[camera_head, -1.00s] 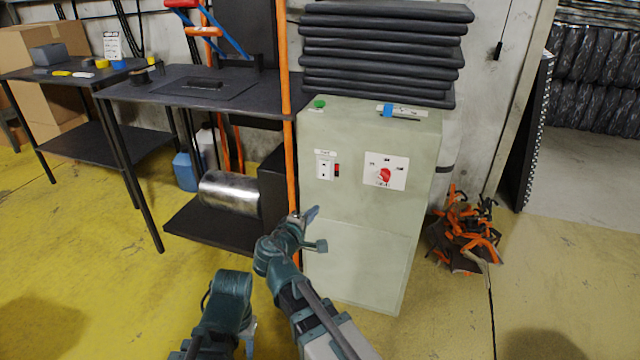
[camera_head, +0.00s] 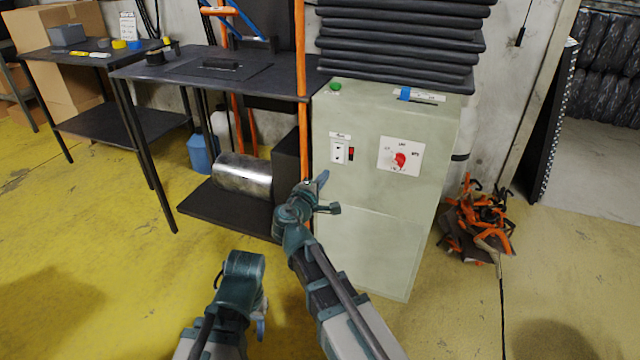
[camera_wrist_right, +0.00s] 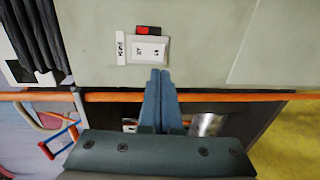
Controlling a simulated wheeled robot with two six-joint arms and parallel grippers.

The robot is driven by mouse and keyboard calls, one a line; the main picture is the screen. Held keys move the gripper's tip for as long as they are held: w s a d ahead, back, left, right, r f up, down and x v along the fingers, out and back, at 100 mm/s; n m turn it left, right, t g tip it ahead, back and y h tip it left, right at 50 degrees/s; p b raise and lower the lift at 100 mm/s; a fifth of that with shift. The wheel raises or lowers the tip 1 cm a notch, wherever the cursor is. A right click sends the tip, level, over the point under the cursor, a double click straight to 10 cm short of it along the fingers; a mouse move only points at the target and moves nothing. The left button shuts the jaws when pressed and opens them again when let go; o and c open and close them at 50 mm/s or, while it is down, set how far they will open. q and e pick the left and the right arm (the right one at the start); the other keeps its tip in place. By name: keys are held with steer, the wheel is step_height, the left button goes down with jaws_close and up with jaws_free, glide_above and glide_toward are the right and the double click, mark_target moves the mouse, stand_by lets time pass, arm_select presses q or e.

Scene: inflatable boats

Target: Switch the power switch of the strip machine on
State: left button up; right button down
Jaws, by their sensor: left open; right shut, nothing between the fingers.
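The strip machine (camera_head: 375,225) is a pale grey-green cabinet right of centre in the head view. Its front has a small red and black rocker switch (camera_head: 351,153) beside a white plate (camera_head: 339,152), and a red rotary knob (camera_head: 400,160) on a white panel. In the right wrist view, the rocker switch (camera_wrist_right: 148,31) is at the top, above the white plate (camera_wrist_right: 149,50). My right gripper (camera_head: 322,180) is shut and empty, below and left of the switch; its fingertips (camera_wrist_right: 160,73) appear just below the plate. My left gripper (camera_head: 261,318) is open, low and away from the machine.
An orange upright post (camera_head: 300,90) stands at the cabinet's left edge, close to my right gripper. A dark table (camera_head: 150,72) with a metal roll (camera_head: 243,174) on its lower shelf is to the left. Folded dark sheets (camera_head: 400,45) are stacked behind the cabinet top. Orange clamps (camera_head: 477,220) lie right.

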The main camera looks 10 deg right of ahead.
mark_target(337, 160)
steer(key=b+x, duration=0.1)
steer(key=x, duration=0.7)
steer(key=shift+w+d, duration=0.2)
steer(key=shift+w, duration=0.05)
